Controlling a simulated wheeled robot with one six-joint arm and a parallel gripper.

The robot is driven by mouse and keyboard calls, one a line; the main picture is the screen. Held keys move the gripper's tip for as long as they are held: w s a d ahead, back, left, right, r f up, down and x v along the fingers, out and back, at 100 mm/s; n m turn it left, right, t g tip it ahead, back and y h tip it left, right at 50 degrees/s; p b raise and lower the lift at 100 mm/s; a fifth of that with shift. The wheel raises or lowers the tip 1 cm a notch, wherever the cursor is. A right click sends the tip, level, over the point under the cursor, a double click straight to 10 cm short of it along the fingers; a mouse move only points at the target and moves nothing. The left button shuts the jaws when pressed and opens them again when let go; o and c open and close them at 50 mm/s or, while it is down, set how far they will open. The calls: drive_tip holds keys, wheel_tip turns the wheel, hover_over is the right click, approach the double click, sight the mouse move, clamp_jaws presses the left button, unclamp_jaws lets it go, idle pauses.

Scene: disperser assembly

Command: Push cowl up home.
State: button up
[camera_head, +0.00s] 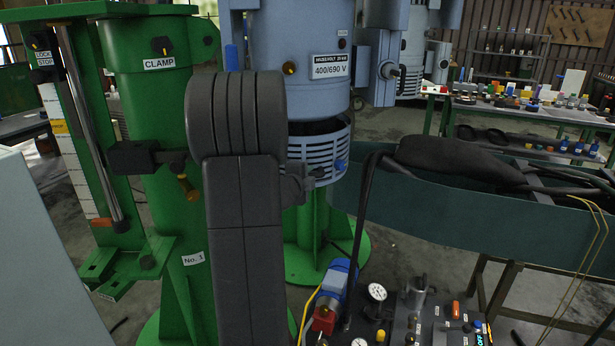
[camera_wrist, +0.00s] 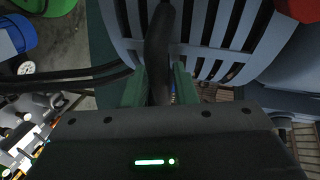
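The cowl (camera_head: 322,152) is a pale blue slotted ring under the blue motor body (camera_head: 318,62). A dark gap shows between the cowl's upper rim and the motor body. In the wrist view the cowl's slotted wall (camera_wrist: 222,30) fills the upper middle. My gripper (camera_wrist: 160,92) is up against this wall, with a green finger on each side of a dark curved bar (camera_wrist: 160,40). Whether the fingers press on the bar is not clear. In the head view my dark arm hides the cowl's left part and most of the gripper.
A green column (camera_head: 150,120) marked CLAMP stands left. A control panel (camera_head: 410,325) with gauges is low in front, beside a blue and red device (camera_head: 330,295). A dark green trough (camera_head: 490,225) with a black hose lies right. Black cables hang close to the cowl's right.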

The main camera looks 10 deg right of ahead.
clamp_jaws()
drive_tip(key=p, duration=0.8)
approach(314, 142)
drive_tip(key=x, duration=0.5)
drive_tip(key=shift+w+r, duration=0.2)
drive_tip(key=shift+r, duration=0.1)
unclamp_jaws()
drive_tip(key=shift+f, duration=0.1)
drive_tip(key=shift+s+f, duration=0.1)
drive_tip(key=shift+f, duration=0.05)
drive_tip(key=shift+s+a, duration=0.1)
drive_tip(key=shift+a, duration=0.05)
